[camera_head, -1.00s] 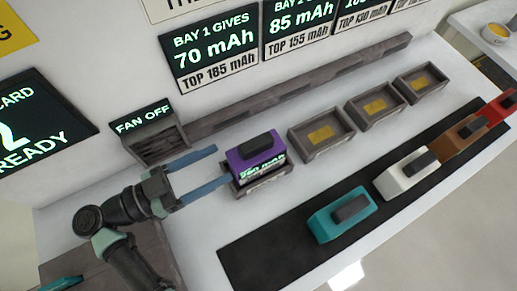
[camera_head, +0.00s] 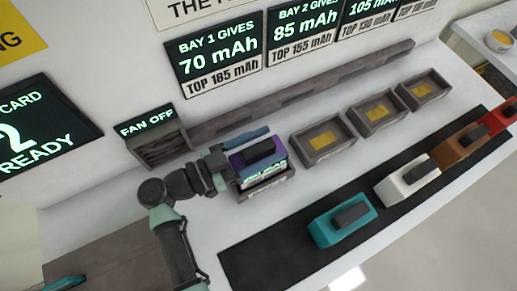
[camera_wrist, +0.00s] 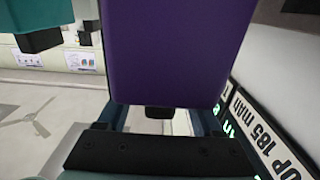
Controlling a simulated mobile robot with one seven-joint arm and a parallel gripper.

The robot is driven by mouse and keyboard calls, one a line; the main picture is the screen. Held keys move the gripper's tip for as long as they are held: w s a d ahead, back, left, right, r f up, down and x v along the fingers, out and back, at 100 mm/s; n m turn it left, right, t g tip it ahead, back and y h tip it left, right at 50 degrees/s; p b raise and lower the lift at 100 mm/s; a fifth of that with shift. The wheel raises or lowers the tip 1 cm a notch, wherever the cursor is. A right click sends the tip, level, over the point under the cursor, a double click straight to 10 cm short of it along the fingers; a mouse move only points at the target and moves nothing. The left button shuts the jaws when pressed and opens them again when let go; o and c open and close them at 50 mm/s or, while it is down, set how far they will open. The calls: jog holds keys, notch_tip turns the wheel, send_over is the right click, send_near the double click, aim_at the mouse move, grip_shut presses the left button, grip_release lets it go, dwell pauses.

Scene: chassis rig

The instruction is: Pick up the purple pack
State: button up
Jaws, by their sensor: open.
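The purple pack (camera_head: 258,158), with a black handle on top and a lit label on its front, sits in the leftmost grey bay tray (camera_head: 268,190). My gripper (camera_head: 252,150) reaches in from the left. One blue finger shows along the pack's far side; the near finger is hard to make out. The jaws are open around the pack. In the wrist view the purple pack (camera_wrist: 180,50) fills the middle, close in front of the gripper's palm. Whether the fingers touch its sides cannot be told.
Empty bay trays (camera_head: 322,136) stand to the right. Teal (camera_head: 342,220), white (camera_head: 407,181), brown and red packs stand on the black mat (camera_head: 275,250) in front. A fan box (camera_head: 160,140) reading "FAN OFF" and a wall rail (camera_head: 310,92) lie behind.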

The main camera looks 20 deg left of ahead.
jog(key=shift+x, duration=0.95)
grip_shut()
jog(key=shift+r, duration=0.1)
dwell(0.6)
